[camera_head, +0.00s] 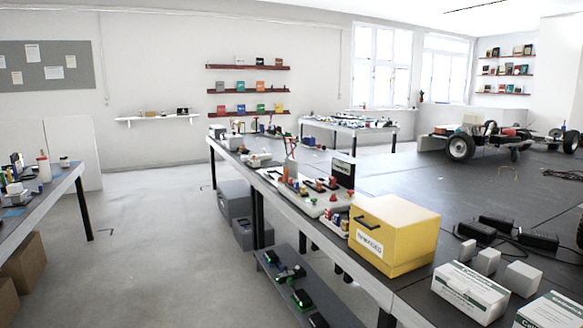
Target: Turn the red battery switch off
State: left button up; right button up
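No red battery switch can be picked out with certainty. A wheeled robot chassis (487,139) stands far off on the dark table at the right, and the parts on it are too small to tell apart. Small red parts (328,214) show on a light tray beside the yellow box, but I cannot tell what they are. Neither of my grippers is in view.
A long dark table (400,190) fills the right side. On it stand a yellow box (394,234), white cartons (470,291) and black power adapters (477,231). Another table (50,197) is at the left. The grey floor (150,240) between them is clear.

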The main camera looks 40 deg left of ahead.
aim_at(333, 198)
jog(key=i+j+u, duration=0.25)
jog(key=j, duration=0.2)
jog(key=i+j+u, duration=0.4)
jog(key=i+j, duration=0.95)
